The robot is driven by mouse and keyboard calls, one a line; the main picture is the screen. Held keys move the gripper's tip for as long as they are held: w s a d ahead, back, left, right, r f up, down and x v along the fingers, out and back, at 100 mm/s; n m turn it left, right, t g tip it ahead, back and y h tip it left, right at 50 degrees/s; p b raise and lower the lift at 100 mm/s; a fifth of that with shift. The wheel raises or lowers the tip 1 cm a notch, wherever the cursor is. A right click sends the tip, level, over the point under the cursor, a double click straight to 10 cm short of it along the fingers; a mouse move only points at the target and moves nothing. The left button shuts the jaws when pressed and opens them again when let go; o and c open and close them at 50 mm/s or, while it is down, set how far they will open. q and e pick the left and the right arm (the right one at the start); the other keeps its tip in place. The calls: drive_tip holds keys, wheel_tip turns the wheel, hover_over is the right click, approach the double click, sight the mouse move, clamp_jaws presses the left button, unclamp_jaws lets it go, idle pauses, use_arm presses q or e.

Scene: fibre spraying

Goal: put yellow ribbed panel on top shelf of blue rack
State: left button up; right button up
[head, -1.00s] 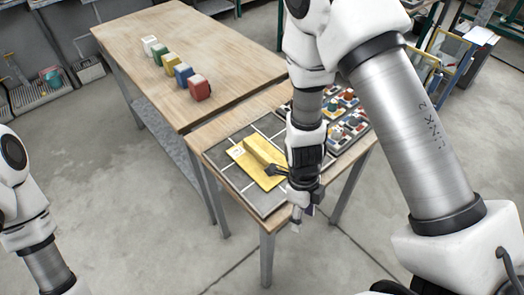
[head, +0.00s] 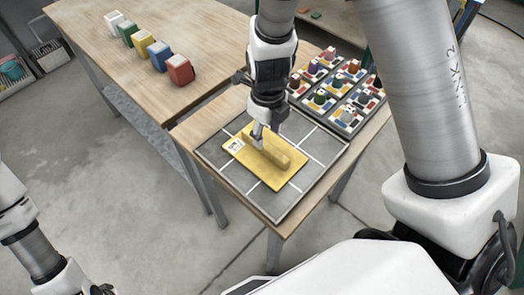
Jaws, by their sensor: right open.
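The yellow ribbed panel (head: 286,176) lies flat on a grey gridded mat (head: 225,170) on the near table. It has a raised rib along its middle and a small white label at its left corner. My right gripper (head: 259,143) points down over the rib near its upper-left end; its fingers are open, and I cannot tell whether they touch the panel. Part of my left arm (head: 35,245) shows at the lower left, but its fingers are not clearly seen. A small bit of blue frame shows at the top right; I cannot tell whether it is the rack.
Several coloured blocks (head: 158,57) stand in a row on the longer wooden table (head: 205,30). Dark trays (head: 340,85) with coloured pieces lie right of the mat, beside my right arm.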

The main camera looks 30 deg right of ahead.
sight(265, 144)
drive_tip(key=f, duration=0.4)
drive_tip(key=w+f, duration=0.1)
drive_tip(key=f, duration=0.2)
drive_tip(key=shift+f, duration=0.1)
drive_tip(key=shift+w, duration=0.1)
drive_tip(key=shift+c, duration=0.3)
clamp_jaws()
